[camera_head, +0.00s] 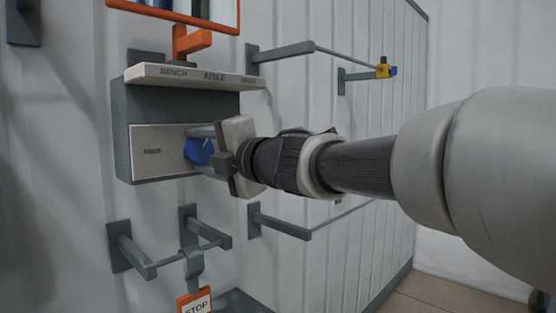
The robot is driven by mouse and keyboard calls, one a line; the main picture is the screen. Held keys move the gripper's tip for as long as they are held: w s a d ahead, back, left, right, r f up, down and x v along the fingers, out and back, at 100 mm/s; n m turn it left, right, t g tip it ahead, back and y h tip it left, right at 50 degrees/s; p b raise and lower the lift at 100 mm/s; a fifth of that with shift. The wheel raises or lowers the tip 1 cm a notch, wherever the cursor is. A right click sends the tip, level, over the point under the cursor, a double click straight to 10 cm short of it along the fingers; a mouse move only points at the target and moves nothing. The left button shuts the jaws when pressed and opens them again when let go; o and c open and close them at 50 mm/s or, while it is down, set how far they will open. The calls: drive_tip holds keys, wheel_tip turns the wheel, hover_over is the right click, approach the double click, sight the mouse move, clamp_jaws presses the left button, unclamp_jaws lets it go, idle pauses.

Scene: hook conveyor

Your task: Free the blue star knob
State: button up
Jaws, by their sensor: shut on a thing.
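The blue star knob (197,151) sits on the light front plate (150,154) of a grey wall box (121,130), at the plate's right side. My gripper (207,150) reaches in from the right with its fingers around the knob, and it is shut on it. The fingers and gripper body hide part of the knob's right side. Whether the knob has turned cannot be told.
A ledge (190,75) marked BENCH and AISLE overhangs the box. Below, more brackets (150,268) and a hook holding an orange STOP tag (195,304) jut out.

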drive_tip(key=shift+f+n+b, duration=0.2)
drive_tip(key=shift+n+b, duration=0.9)
drive_tip(key=shift+n, duration=1.1)
drive_tip(key=o, duration=1.1)
drive_tip(key=shift+c, duration=0.2)
drive_tip(key=shift+r, duration=0.1)
drive_tip(key=v, duration=1.7)
drive_tip(key=shift+s+d, duration=0.2)
